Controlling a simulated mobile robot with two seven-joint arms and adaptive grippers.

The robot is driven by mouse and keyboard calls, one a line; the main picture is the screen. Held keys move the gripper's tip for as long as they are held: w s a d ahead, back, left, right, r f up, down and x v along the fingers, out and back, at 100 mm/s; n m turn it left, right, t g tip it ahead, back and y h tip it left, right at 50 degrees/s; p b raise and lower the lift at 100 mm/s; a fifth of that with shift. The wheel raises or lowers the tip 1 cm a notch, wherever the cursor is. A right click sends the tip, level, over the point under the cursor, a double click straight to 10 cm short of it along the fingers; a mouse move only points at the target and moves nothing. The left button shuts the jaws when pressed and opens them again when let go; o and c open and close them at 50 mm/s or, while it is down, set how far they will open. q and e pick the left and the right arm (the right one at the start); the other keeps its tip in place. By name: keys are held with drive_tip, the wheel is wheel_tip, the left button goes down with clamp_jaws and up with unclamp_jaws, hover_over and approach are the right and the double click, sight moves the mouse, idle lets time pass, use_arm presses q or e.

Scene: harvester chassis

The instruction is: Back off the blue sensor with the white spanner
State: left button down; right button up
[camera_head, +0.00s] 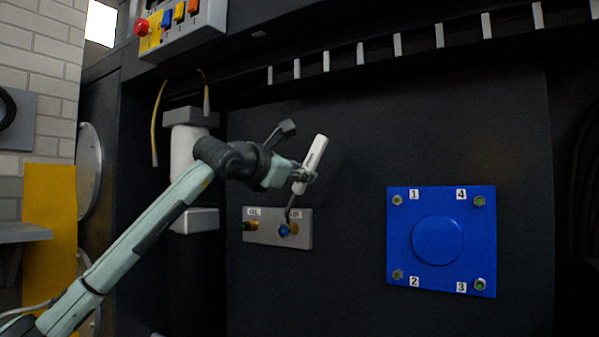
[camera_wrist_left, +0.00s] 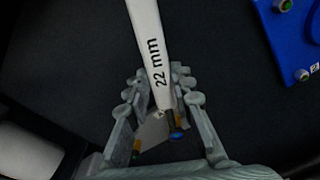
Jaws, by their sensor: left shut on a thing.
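The white spanner (camera_head: 314,153) is in my left gripper (camera_head: 303,177), tilted, with its thin grey lower end reaching down to the blue sensor. In the left wrist view the spanner (camera_wrist_left: 150,45) is marked "22 mm" and runs between the fingers. The blue sensor (camera_head: 284,231) sits on a grey plate (camera_head: 265,240) under a small label; it also shows in the left wrist view (camera_wrist_left: 177,135). The spanner's end appears at the sensor, but I cannot tell whether it is seated around it. My right gripper is out of view.
A green-ended sensor (camera_head: 247,226) sits left on the same plate. A blue square plate (camera_head: 400,270) with numbered corner bolts is to the right. A white cylinder (camera_head: 184,150) and hanging yellow cables (camera_head: 154,120) are left. A control box (camera_head: 185,38) with buttons is above.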

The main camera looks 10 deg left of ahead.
use_arm(q)
drive_tip(key=shift+a+r, duration=0.1)
drive_tip(key=shift+w+a+r+n+p, duration=0.15)
drive_tip(key=shift+w+a+r+n, duration=0.15)
drive_tip(key=shift+a+n, duration=0.25)
drive_tip(key=shift+w+a+r+n+p, duration=0.15)
drive_tip(key=shift+a+r+n, duration=0.15)
drive_tip(key=shift+a+n, duration=0.25)
drive_tip(key=shift+a, duration=0.1)
drive_tip(key=shift+w+a+r+n+h+p, duration=0.15)
drive_tip(key=shift+w+a+r+n+p, duration=0.1)
drive_tip(key=shift+a+n, duration=0.35)
drive_tip(key=shift+w+a+r+n+h+p, duration=0.15)
drive_tip(key=shift+w+a+n, duration=0.2)
drive_tip(key=shift+a, duration=0.4)
drive_tip(key=shift+a, duration=0.1)
drive_tip(key=a+n, duration=0.1)
drive_tip(key=w+a+n, duration=0.1)
drive_tip(key=shift+a+p, duration=0.3)
drive_tip(key=shift+p, duration=0.05)
